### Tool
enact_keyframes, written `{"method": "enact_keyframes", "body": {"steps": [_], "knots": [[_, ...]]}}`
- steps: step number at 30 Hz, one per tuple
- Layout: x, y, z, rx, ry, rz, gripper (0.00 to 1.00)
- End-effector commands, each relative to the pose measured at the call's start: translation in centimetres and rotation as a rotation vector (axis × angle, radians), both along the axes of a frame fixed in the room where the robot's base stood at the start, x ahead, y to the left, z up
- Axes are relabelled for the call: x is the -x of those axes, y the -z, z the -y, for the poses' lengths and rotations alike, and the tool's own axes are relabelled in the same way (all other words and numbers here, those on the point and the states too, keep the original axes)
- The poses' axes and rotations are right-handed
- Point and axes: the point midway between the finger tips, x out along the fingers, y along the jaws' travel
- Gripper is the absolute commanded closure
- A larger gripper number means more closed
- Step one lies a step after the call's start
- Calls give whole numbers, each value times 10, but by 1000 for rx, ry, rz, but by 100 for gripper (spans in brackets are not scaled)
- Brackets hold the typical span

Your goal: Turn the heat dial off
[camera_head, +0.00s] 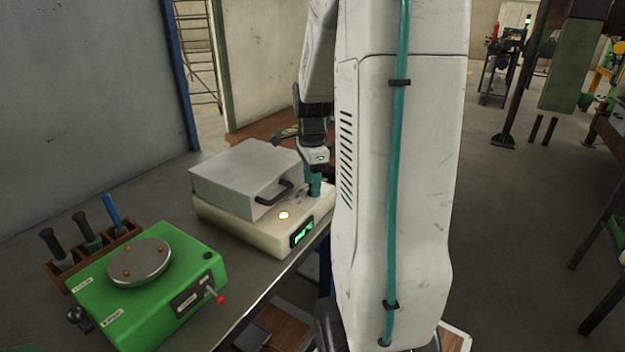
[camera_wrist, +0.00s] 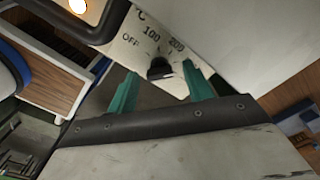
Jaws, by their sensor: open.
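The heat dial (camera_wrist: 160,69) is a small black knob on the furnace's pale top panel, with the marks OFF, 100 and 200 around it in the wrist view. Which mark it points to is hard to tell. My gripper (camera_wrist: 163,80) has two teal fingers, open, one on each side of the dial in the picture. Whether they touch it I cannot tell. In the head view my gripper (camera_head: 313,184) points down over the right end of the furnace (camera_head: 246,228), and the dial is mostly hidden there.
The furnace has a grey lid (camera_head: 240,170) with a black handle (camera_head: 274,193), a lit round lamp (camera_head: 283,215) and a green display (camera_head: 302,231). A green device (camera_head: 150,290) with a round plate and a rack of tools (camera_head: 62,262) stand at the left on the bench.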

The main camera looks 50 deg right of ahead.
Motion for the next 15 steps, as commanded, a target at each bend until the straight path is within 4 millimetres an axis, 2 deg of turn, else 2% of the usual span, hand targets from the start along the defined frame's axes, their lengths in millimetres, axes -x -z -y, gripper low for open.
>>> {"method": "enact_keyframes", "body": {"steps": [3,4,6,9,11,15], "knots": [[0,0,0,0,0,0,49],[0,0,0,0,0,0,52],[0,0,0,0,-1,0,71],[0,0,0,0,-1,0,94],[0,0,5,0,1,0,94],[0,-1,2,2,-6,1,94]]}}
